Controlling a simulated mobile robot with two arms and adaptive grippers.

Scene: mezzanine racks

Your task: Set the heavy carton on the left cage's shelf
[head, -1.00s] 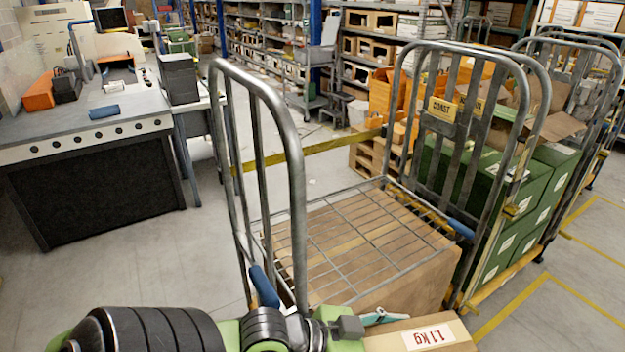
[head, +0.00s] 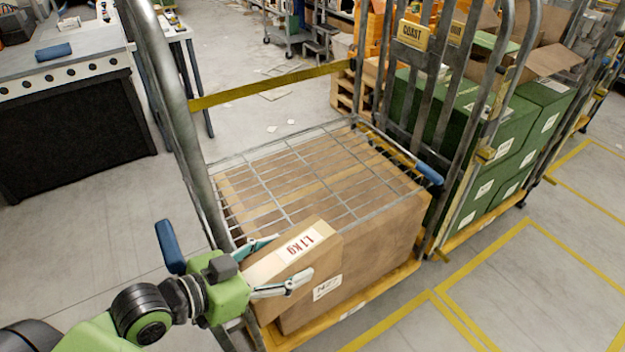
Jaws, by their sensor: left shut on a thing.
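A small brown carton (head: 318,262) with a white label that seems to read "1.1 kg" is in my left gripper (head: 274,267). The fingers are shut on two sides of it. The cage in front of me has a wire shelf (head: 290,185) with nothing on it. The carton is at the shelf's near edge and overlaps its front left corner in the picture; whether it touches cannot be told. My right gripper is not in view.
A large brown carton (head: 375,245) stands under the wire shelf. A yellow strap (head: 270,85) crosses the cage's far side. Tubular frames (head: 185,130) bound its sides. Another cage with green boxes (head: 485,135) is at right. A workbench (head: 65,110) stands at left.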

